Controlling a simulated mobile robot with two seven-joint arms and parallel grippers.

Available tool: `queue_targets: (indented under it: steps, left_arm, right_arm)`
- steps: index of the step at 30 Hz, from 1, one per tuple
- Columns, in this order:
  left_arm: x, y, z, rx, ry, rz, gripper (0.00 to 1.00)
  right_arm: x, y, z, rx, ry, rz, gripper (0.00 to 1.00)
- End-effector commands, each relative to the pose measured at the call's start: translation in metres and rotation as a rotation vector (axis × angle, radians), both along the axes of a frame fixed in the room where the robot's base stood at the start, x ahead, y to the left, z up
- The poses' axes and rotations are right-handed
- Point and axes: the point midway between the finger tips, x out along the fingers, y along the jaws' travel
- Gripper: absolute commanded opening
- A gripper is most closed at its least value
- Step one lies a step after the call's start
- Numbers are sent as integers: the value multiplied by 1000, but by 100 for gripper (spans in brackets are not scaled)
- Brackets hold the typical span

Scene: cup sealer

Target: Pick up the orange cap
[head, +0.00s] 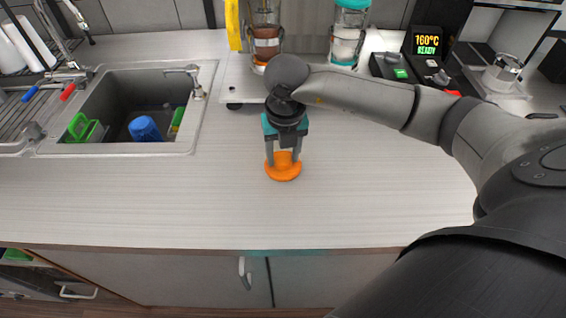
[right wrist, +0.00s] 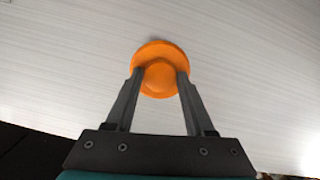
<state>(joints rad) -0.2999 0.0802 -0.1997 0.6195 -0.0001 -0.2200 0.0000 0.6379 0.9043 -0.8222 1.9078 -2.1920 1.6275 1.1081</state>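The orange cap (head: 283,172) sits on the light countertop, near the middle of the head view. It is a round disc with a raised centre knob. My right gripper (head: 283,158) points down over it, with its two fingers on either side of the knob. In the right wrist view the cap (right wrist: 160,51) lies between the fingertips of the right gripper (right wrist: 160,76). The fingers are spread about the knob's width. I cannot tell whether they press on it. My left gripper is not in view.
A sink (head: 137,108) with a blue cup (head: 145,129) and green items is at the left. Dispensers (head: 347,32) and a machine reading 160°C (head: 427,42) stand at the back. The counter (head: 150,205) around the cap is clear, down to its front edge.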

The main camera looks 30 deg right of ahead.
Motion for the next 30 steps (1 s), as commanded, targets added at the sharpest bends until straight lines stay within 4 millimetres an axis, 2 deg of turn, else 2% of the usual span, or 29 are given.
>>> queue_targets:
  steps: [1,14,23,26,30]
  left_arm:
    - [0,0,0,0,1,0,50]
    - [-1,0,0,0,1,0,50]
    - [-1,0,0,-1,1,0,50]
    - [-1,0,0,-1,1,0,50]
    - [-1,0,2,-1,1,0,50]
  right_arm:
    - [0,0,0,0,0,0,47]
    - [0,0,0,0,0,0,0]
    - [0,0,2,0,-1,0,0]
    - [0,0,7,0,-1,-1,0]
    - [1,0,23,0,-4,0,0]
